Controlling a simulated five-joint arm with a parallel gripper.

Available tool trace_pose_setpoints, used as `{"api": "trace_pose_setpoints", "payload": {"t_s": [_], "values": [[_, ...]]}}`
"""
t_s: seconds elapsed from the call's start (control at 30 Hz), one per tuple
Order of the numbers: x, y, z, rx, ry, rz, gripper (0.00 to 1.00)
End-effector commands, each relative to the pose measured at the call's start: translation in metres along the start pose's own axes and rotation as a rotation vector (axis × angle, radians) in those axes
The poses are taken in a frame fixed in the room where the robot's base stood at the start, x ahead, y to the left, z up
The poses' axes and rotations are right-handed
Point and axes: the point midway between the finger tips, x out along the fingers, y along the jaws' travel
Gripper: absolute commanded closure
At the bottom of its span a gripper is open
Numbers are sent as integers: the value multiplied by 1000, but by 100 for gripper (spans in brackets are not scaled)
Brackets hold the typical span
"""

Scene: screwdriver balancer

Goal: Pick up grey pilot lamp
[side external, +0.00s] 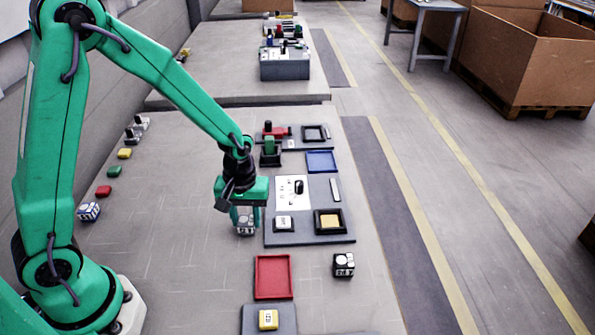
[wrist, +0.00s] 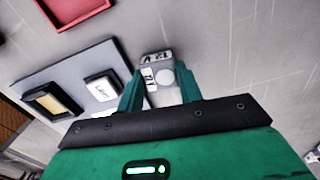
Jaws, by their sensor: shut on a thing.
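The grey pilot lamp (side external: 244,229) is a small light grey block with dark printed lettering and a round pale spot. In the wrist view the lamp (wrist: 157,70) sits between the two green fingers. My gripper (side external: 245,214) points down over it, left of the grey panel board. In the wrist view my gripper (wrist: 161,88) is shut on the lamp, one finger on each side. The lamp's lower part shows under the fingers in the side view, at or very near the table; I cannot tell whether it touches.
The grey panel board (side external: 285,240) is close on the right, with a white square button (side external: 283,223) and a yellow framed one (side external: 330,221). A red tray (side external: 273,277) and a dark-and-white cube (side external: 343,265) are nearer. Table between is clear.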

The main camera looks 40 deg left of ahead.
Motion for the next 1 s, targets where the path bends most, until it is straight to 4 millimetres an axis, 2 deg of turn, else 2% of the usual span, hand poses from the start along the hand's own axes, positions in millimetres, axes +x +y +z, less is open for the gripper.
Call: {"api": "trace_pose_setpoints", "payload": {"t_s": [0.27, 0.43, 0.8, 1.0], "values": [[-19, 0, 0, 0, 2, 2, 87], [-41, 1, -1, 0, 4, 3, 87], [-78, 18, 64, 6, 2, 3, 87], [-95, 25, 91, 4, 2, 3, 87]]}}
